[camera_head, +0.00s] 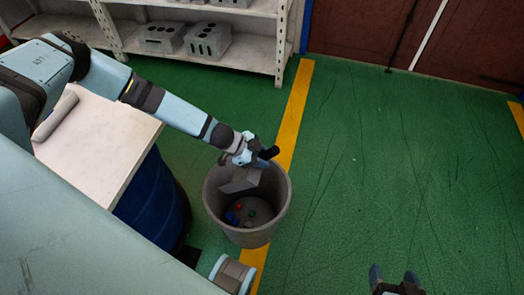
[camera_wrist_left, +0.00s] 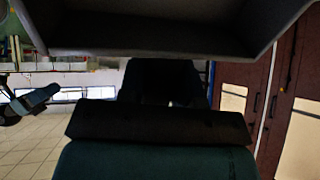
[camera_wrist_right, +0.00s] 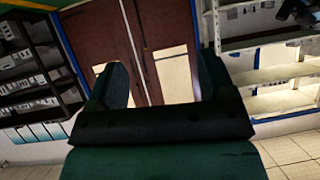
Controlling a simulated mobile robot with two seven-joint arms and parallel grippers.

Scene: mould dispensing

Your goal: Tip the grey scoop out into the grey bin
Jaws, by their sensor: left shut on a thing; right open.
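The grey bin (camera_head: 212,208) stands on the green floor in the middle of the head view. Several small coloured pieces, red, blue and green, lie at its bottom. My left gripper (camera_head: 262,156) is over the bin's far rim, shut on the grey scoop (camera_head: 240,180). The scoop is tilted down over the bin's opening. In the left wrist view the scoop (camera_wrist_left: 160,42) spans the top of the picture; its inside cannot be judged. My right gripper (camera_head: 397,283) is open and empty at the bottom right of the head view, and its spread fingers show in the right wrist view (camera_wrist_right: 163,85).
A pale-topped table (camera_head: 95,135) with a grey roll-like object (camera_head: 55,117) is at the left, with a blue drum (camera_head: 155,200) under it. A shelf (camera_head: 250,50) with grey blocks stands at the back. The green floor right of the bin is clear.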

